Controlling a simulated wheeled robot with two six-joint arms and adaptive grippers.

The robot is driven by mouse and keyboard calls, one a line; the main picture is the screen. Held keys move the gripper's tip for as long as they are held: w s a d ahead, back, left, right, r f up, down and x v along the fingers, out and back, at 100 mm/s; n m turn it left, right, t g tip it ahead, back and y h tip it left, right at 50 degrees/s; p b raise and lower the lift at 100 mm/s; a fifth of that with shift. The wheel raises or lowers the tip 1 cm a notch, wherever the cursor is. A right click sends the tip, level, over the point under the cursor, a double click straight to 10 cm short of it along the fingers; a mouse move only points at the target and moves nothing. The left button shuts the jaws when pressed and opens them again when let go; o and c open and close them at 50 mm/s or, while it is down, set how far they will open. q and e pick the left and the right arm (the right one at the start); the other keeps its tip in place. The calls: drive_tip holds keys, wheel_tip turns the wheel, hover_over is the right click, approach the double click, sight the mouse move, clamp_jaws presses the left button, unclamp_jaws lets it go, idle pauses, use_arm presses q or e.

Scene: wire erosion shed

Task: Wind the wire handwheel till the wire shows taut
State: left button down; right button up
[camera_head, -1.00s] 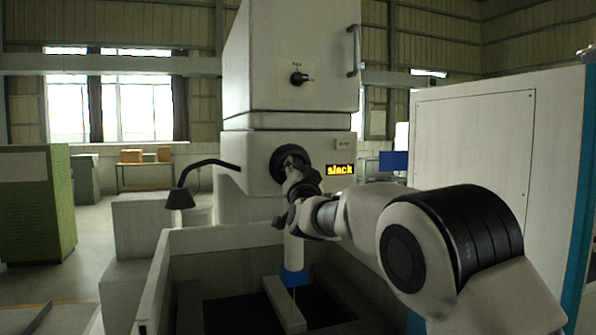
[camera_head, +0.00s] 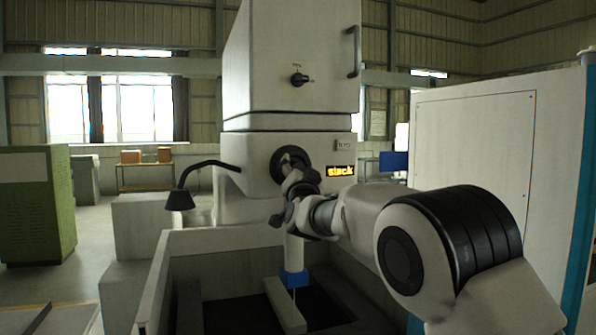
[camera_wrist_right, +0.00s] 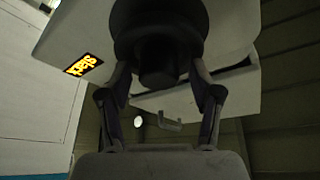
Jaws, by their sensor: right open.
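The black round wire handwheel (camera_head: 287,158) is on the front of the white machine head. In the right wrist view the dark handwheel (camera_wrist_right: 185,18) fills the top, with a round dark boss standing out towards me. My right gripper (camera_head: 296,178) is in front of the wheel and hides its lower part. In the wrist view the right gripper (camera_wrist_right: 160,76) is open, its two fingers on either side of the boss; whether they touch it I cannot tell. The display (camera_head: 340,170) reads "slack" in yellow. My left gripper is not in view.
A small black knob (camera_head: 299,79) and a vertical handle (camera_head: 353,50) are higher on the machine. A black lamp (camera_head: 180,198) hangs on its bent arm to the left. The open tank (camera_head: 155,285) lies below, and a large white cabinet (camera_head: 480,150) stands at right.

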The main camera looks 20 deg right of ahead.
drive_tip(key=v, duration=1.2)
drive_tip(key=shift+w, duration=0.1)
